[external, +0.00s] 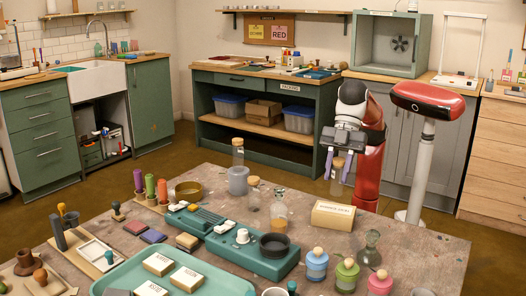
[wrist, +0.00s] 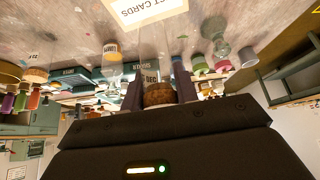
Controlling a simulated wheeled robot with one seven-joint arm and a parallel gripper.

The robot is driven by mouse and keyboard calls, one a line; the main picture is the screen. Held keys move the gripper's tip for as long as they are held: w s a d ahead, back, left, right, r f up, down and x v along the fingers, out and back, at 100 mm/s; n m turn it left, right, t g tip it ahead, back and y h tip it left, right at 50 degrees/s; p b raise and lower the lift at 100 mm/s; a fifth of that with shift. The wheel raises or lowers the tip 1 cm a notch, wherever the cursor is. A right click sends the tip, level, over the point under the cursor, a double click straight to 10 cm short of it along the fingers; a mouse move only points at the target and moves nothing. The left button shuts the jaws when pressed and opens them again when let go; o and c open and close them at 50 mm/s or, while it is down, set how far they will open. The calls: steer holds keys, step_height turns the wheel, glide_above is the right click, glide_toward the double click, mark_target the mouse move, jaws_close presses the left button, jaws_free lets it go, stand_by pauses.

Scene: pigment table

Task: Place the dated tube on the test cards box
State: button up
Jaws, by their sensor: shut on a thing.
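My gripper (external: 337,160) is shut on a corked glass tube, the dated tube (external: 337,188), and holds it upright above the far edge of the table. In the wrist view the tube's cork (wrist: 159,96) sits between the two dark fingers, and a pale label reading "DEC" (wrist: 151,77) shows on the tube. The cardboard test cards box (external: 333,217) stands on the table just below and in front of the tube, apart from it. Its white label, partly cut off and ending in "CT CARDS" (wrist: 150,8), shows at the top of the wrist view.
A clear flask (external: 370,248) and several colored jars (external: 316,265) stand to the front right. A teal device (external: 215,232) lies left.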

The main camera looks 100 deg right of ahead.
mark_target(335, 189)
steer(key=shift+f+b, duration=0.75)
steer(key=shift+f, duration=1.35)
steer(key=shift+f, duration=0.2)
steer(key=o, duration=0.9)
steer(key=shift+o, duration=0.2)
steer(key=shift+r, duration=0.15)
